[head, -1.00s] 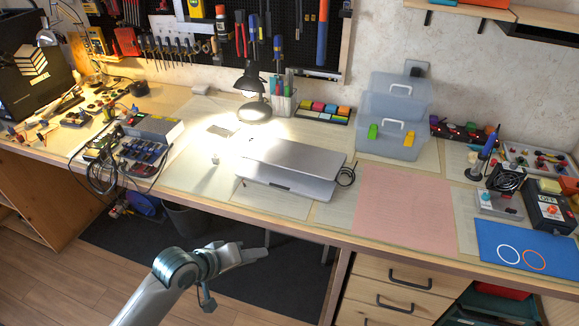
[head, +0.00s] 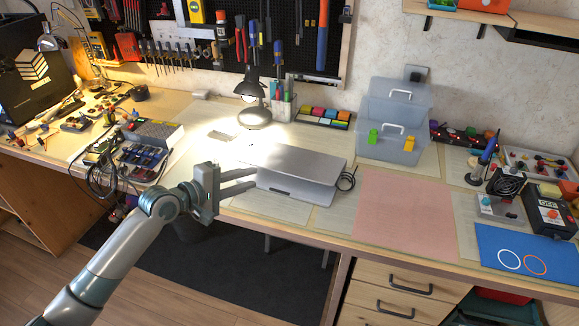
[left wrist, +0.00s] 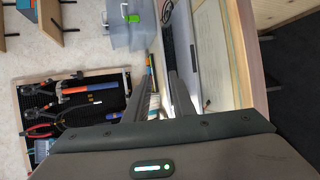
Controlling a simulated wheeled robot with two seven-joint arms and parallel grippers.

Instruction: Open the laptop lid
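The silver laptop (head: 300,165) lies on the workbench, its lid low over the base, with a narrow dark gap along the front edge. My left gripper (head: 250,180) is at the laptop's left front corner, its two fingers apart and pointing right toward it. Nothing shows between the fingers. I cannot tell whether a fingertip touches the laptop. My right gripper is not in view.
A lit desk lamp (head: 252,90) stands behind the laptop. The bench's front edge is below my gripper.

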